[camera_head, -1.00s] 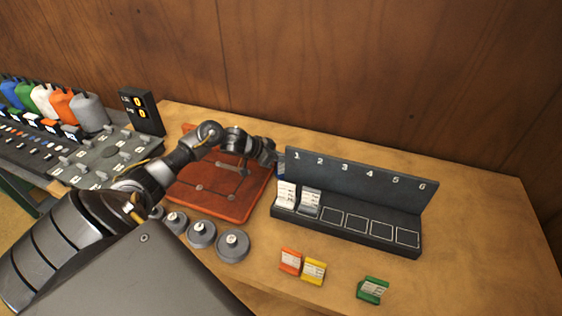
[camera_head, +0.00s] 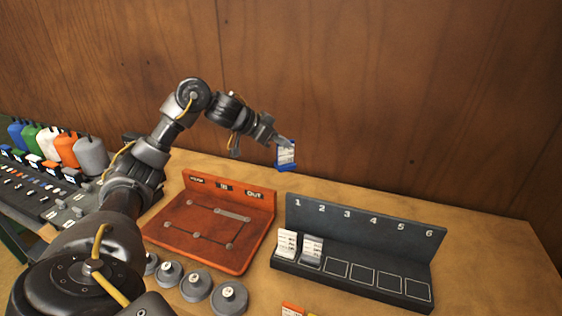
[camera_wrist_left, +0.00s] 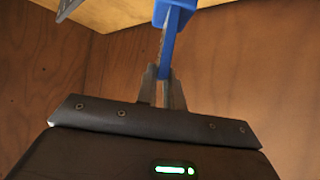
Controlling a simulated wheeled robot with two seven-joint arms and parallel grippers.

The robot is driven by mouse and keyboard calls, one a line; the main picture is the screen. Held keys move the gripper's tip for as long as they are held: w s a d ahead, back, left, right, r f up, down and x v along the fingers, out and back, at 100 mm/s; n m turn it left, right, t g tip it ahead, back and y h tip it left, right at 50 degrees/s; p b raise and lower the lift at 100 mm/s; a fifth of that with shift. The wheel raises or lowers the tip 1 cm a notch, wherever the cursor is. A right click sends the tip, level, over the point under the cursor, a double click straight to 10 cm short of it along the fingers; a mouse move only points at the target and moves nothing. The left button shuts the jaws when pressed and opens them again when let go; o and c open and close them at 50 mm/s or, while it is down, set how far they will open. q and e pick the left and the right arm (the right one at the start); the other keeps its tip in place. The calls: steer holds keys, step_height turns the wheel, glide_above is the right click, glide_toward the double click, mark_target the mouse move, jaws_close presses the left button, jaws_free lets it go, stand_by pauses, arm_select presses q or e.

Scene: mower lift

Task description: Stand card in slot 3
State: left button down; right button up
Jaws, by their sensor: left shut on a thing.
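My left gripper (camera_head: 283,141) is shut on a blue card (camera_head: 286,156) with a white label. It holds the card upright in the air, above and behind the left end of the slot rack (camera_head: 412,238). In the left wrist view the blue card (camera_wrist_left: 171,45) sits between the fingertips (camera_wrist_left: 163,82). A white card (camera_head: 286,244) stands in slot 1 and a grey card (camera_head: 312,250) in slot 2. Slot 3 (camera_head: 336,267) is an empty outlined square. My right gripper is not in view.
A red-orange board (camera_head: 185,244) marked OUT lies left of the rack, with several grey round weights (camera_head: 196,286) in front. An orange card (camera_head: 292,309) shows at the bottom edge. Coloured bags (camera_head: 65,150) stand at the far left. A wooden wall rises behind.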

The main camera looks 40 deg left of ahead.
arm_select(q)
steer(key=shift+r, duration=1.6)
steer(key=shift+w+d+r, duration=0.1)
steer(key=shift+r, duration=0.2)
steer(key=s+d+f+m+g+h, duration=0.1)
steer(key=s+d+f+m, duration=0.15)
steer(key=d, duration=0.45)
steer(key=s+d+f+m+g+h, duration=0.1)
steer(key=d+f, duration=0.3)
steer(key=d, duration=0.3)
steer(key=s+d+f+m+g+h+b, duration=0.1)
steer(key=s+d+f+m+h, duration=0.1)
steer(key=s+d+f, duration=0.7)
step_height(320, 180, down, 4)
steer(key=shift+s+d+r+g, duration=0.1)
steer(key=shift+s+d+g, duration=0.2)
steer(key=shift+s, duration=0.85)
